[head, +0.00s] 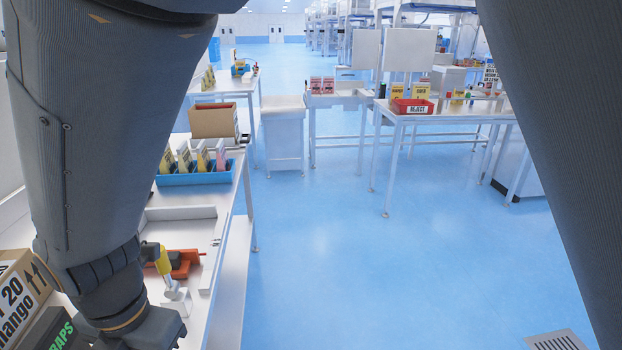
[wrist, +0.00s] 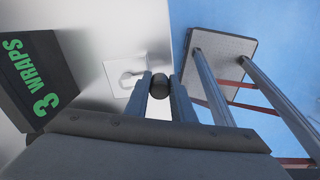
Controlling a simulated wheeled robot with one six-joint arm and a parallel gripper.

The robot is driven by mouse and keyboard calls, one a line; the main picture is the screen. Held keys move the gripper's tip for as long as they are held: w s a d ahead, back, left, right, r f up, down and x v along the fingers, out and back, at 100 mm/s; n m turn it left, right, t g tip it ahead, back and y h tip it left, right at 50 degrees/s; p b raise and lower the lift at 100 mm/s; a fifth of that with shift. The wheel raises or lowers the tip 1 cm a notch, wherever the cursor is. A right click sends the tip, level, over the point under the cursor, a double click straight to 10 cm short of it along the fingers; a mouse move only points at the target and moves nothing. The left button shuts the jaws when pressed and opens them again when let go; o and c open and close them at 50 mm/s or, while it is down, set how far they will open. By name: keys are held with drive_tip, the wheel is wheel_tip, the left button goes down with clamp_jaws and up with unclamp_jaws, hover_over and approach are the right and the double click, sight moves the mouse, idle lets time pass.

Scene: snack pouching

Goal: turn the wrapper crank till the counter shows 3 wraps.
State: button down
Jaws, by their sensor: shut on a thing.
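The counter (wrist: 35,80) is a dark box with green lettering, seen sideways in the wrist view, and it reads 3 WRAPS. Its edge also shows in the head view (head: 62,335), where my arm hides the number. My gripper (wrist: 160,88) is shut on a dark rounded knob (wrist: 159,87), which appears to be the crank's handle. A pale square plate with a raised grey fitting (wrist: 130,74) lies just beyond the knob. The rest of the crank is hidden, and in the head view my arm covers the fingertips.
A blue rack (head: 200,178) of pouches and an open brown carton (head: 214,120) stand farther back on the left bench. A yellow and orange-red device (head: 178,262) sits beside my arm. A mango box (head: 20,295) is at the left.

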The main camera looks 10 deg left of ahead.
drive_tip(key=shift+s+a+r, duration=0.1)
drive_tip(key=shift+a, duration=0.05)
idle(0.3)
drive_tip(key=c, duration=1.5)
unclamp_jaws()
drive_tip(key=shift+r+b, duration=0.85)
drive_tip(key=shift+r, duration=3)
